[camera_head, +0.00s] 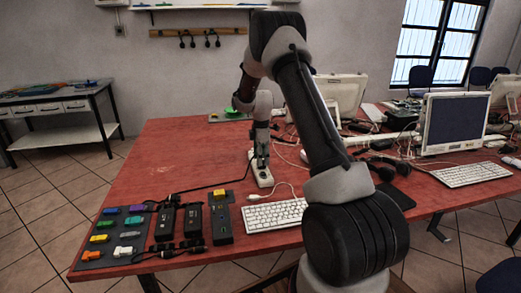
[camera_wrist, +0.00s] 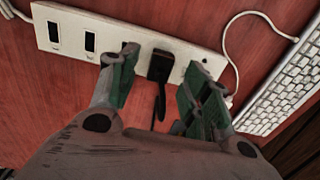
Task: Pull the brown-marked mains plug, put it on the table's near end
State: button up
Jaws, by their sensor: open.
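A white power strip (camera_wrist: 62,33) lies on the red table (camera_wrist: 185,12), and it also shows in the head view (camera_head: 264,179). A black plug (camera_wrist: 172,58) sits in the strip, with a dark cable hanging from it. I cannot make out a brown mark on it. My gripper (camera_wrist: 164,60) is open, with one green-padded finger on each side of the black plug and a gap on both sides. In the head view my gripper (camera_head: 259,160) is down at the strip, and the plug is hidden there.
A white keyboard (camera_head: 274,215) lies just in front of the strip, a white cable (camera_wrist: 262,15) beside it. Dark adapters (camera_head: 193,222) and a grey mat (camera_head: 102,252) with coloured pieces occupy the front left. Monitors (camera_head: 455,122) and cables crowd the right.

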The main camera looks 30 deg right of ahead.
jog(key=shift+f, duration=1.35)
grip_shut()
